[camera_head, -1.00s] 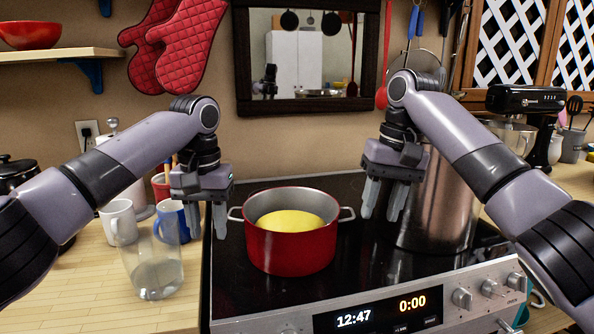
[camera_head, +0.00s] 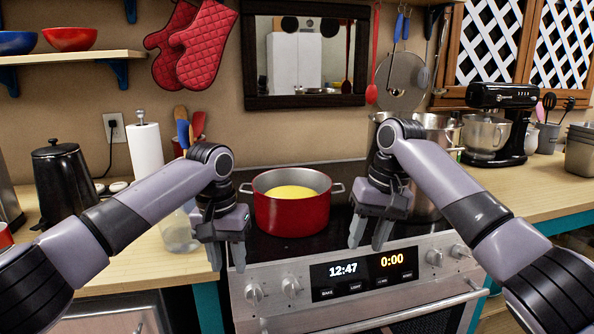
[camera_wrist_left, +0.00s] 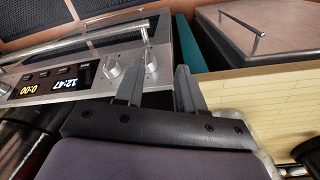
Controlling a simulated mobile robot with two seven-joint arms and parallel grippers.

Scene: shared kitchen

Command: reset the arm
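My left gripper (camera_head: 231,262) hangs fingers down in front of the stove's left side, left of the red pot. Its two fingers stand apart with nothing between them, also in the left wrist view (camera_wrist_left: 157,85). My right gripper (camera_head: 368,243) points down in front of the stove, right of the pot, with its fingers apart and empty. Both forearms reach in from the lower corners. The red pot (camera_head: 290,215) stands on the stove (camera_head: 325,250) between the grippers, apart from both. It holds something yellow (camera_head: 293,192).
A glass jar (camera_head: 178,235) stands on the left counter, partly behind my left arm. A black kettle (camera_head: 62,180) and a paper towel roll (camera_head: 145,150) are further left. A tall steel pot (camera_head: 430,205) is behind my right gripper. The oven handle (camera_head: 375,312) juts out in front.

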